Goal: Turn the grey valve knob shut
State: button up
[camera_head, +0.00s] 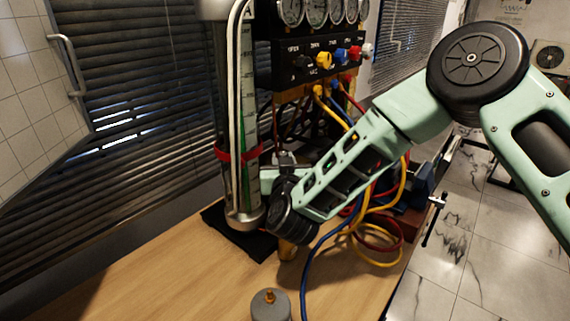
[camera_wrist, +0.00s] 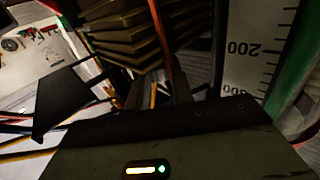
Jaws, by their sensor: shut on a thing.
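My gripper (camera_head: 286,162) is low beside the clear graduated cylinder (camera_head: 240,185), just to its right and in front of the hoses. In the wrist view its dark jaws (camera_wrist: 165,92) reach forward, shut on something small. I take that to be the grey valve knob, but the jaws and dark surroundings hide it, so I cannot make out its shape or angle. The cylinder's scale (camera_wrist: 255,55) stands close on the right in the wrist view.
Gauges (camera_head: 318,12) and a manifold with several coloured knobs (camera_head: 323,60) stand above my arm. Yellow, red and blue hoses (camera_head: 375,255) loop close around it. A grey canister (camera_head: 270,306) stands at the front. The wooden tabletop (camera_head: 150,280) is clear at the left.

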jog(key=shift+m+h, duration=0.4)
jog(key=shift+h, duration=0.2)
jog(key=o, duration=1)
jog(key=shift+a, duration=0.1)
jog(key=s+b, duration=0.1)
jog(key=s, duration=0.3)
jog(key=s+b, duration=0.1)
jog(key=s, duration=0.3)
jog(key=s+b, duration=0.1)
jog(key=s, duration=0.3)
jog(key=shift+d, duration=0.4)
jog(key=shift+c, duration=0.3)
